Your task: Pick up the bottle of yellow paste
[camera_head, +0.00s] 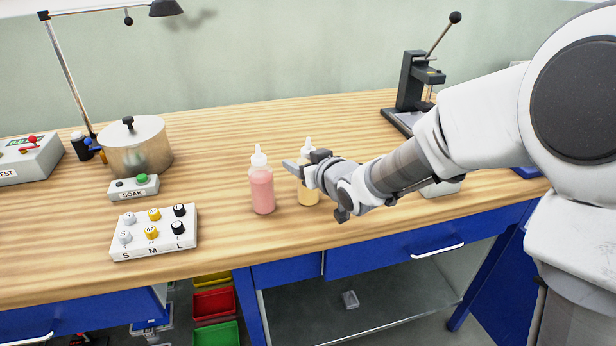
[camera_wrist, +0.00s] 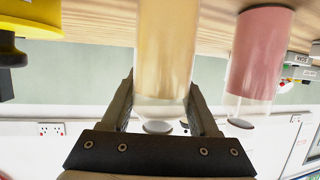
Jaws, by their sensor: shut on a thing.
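The bottle of yellow paste (camera_head: 308,197) is clear with a white nozzle cap and stands upright on the wooden bench, partly hidden by my gripper. I cannot tell whether its base touches the wood. My gripper (camera_head: 302,170) has its fingers on either side of the bottle's upper part and is shut on it. In the wrist view the yellow bottle (camera_wrist: 167,45) is between the two fingers (camera_wrist: 163,100). A similar bottle of pink paste (camera_head: 262,190) stands just left of it, apart from my gripper.
A white panel of knobs (camera_head: 154,245), a SOAK box (camera_head: 133,192) and a metal pot (camera_head: 136,150) stand to the left. A lever press (camera_head: 412,95) stands at the back right. The bench (camera_head: 230,125) behind the bottles is clear.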

